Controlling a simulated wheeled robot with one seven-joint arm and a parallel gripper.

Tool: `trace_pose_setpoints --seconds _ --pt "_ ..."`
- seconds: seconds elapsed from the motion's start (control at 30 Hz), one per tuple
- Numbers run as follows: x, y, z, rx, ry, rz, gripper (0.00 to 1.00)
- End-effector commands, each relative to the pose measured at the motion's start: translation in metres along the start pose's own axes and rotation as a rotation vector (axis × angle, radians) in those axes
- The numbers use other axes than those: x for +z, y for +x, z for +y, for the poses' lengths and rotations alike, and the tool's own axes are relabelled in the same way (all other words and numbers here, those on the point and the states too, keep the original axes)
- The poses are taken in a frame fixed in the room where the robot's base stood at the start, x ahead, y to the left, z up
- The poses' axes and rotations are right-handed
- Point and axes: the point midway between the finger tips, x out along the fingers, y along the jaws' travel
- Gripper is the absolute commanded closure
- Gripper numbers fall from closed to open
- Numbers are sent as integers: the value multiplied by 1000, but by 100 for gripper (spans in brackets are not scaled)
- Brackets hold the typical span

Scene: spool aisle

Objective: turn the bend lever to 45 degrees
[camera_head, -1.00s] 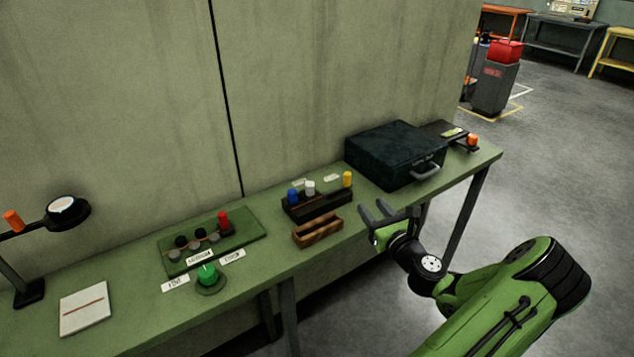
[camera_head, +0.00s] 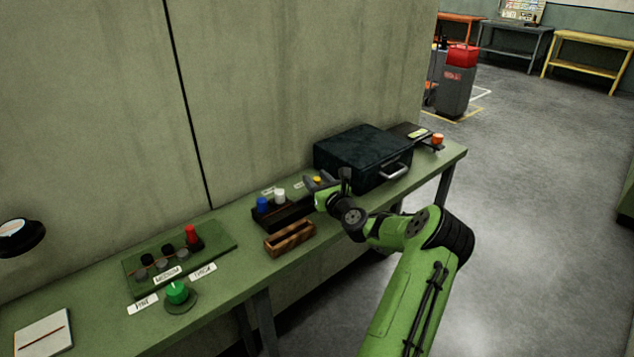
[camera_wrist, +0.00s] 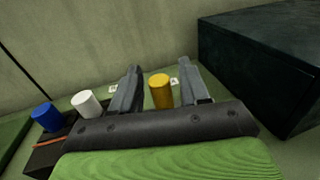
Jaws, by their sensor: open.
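I cannot tell for sure which part is the bend lever. A dark fixture (camera_head: 410,131) with an orange knob (camera_head: 437,138) sits at the far right end of the bench, beyond the dark case. My gripper (camera_head: 328,181) is open above the right end of the black peg block (camera_head: 268,216). In the wrist view a yellow cylinder (camera_wrist: 160,92) stands between the two spread fingers (camera_wrist: 158,80), with gaps on both sides. A white cylinder (camera_head: 280,196) and a blue cylinder (camera_head: 262,205) stand to its left. My gripper partly hides the yellow one in the head view.
The dark case (camera_head: 362,157) stands just right of my gripper. A wooden tray (camera_head: 290,239) lies in front of the block. A green board with a red peg (camera_head: 191,235), a green knob (camera_head: 177,292) and a notepad (camera_head: 43,334) are to the left. A wall (camera_head: 290,80) rises behind.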

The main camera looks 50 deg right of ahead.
Motion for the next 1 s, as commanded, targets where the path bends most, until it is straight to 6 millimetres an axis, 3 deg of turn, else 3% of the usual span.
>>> trace_pose_setpoints --seconds 0.13,0.4,0.73,1.0 --pt "0 0 0 1 0 0 58" --pt "0 -1 0 1 -1 0 99" --pt "1 2 0 21 1 0 100" --pt "4 19 4 241 2 -5 100"
